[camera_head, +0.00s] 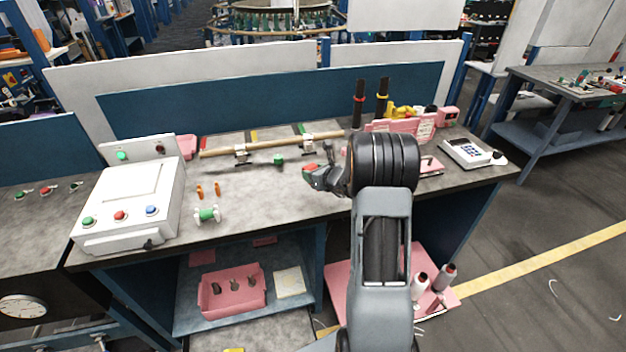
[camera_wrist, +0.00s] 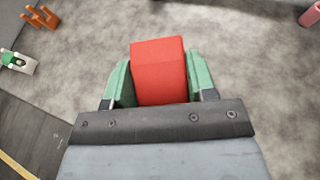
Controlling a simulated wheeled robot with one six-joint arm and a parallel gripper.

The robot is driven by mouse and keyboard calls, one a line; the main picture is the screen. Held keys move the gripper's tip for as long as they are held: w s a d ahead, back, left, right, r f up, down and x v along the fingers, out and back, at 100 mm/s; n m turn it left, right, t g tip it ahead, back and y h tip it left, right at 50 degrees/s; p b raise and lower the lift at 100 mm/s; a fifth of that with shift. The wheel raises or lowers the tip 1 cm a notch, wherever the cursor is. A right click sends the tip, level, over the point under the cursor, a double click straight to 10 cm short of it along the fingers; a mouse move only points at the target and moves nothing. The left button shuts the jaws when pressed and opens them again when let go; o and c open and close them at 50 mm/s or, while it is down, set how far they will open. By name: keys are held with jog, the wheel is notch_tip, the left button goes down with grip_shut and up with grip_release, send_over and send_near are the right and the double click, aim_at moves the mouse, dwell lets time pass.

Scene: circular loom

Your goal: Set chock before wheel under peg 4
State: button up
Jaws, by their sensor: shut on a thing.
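A red block (camera_wrist: 158,70), which looks like the chock, sits between the green fingertips of my gripper (camera_wrist: 160,82) in the wrist view. The fingers touch both its sides. In the head view my gripper (camera_head: 314,176) is over the workbench, right of its middle, with the red block (camera_head: 309,168) at its tip. A wooden rod (camera_head: 270,146) lies across two metal brackets behind the gripper. A small green part (camera_head: 278,160) stands in front of the rod. No peg number is readable, and I cannot tell which part is the wheel.
A white control box (camera_head: 130,205) fills the left end. Dark upright rods (camera_head: 359,100) and a keypad device (camera_head: 466,152) are at right.

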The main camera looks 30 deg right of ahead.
jog(key=shift+w+d+f, duration=0.25)
jog(key=shift+w+f, duration=0.35)
jog(key=shift+f, duration=0.1)
jog(key=shift+w+d+f, duration=0.2)
jog(key=shift+w+f, duration=0.35)
jog(key=shift+f, duration=0.15)
notch_tip(320, 180, down, 3)
jog(key=shift+w+r+p, duration=0.1)
jog(key=shift+p, duration=0.75)
jog(key=shift+f, duration=0.2)
jog(key=shift+f+b, duration=0.2)
jog(key=shift+b, duration=0.1)
jog(key=o, duration=1)
jog(key=shift+r, duration=0.1)
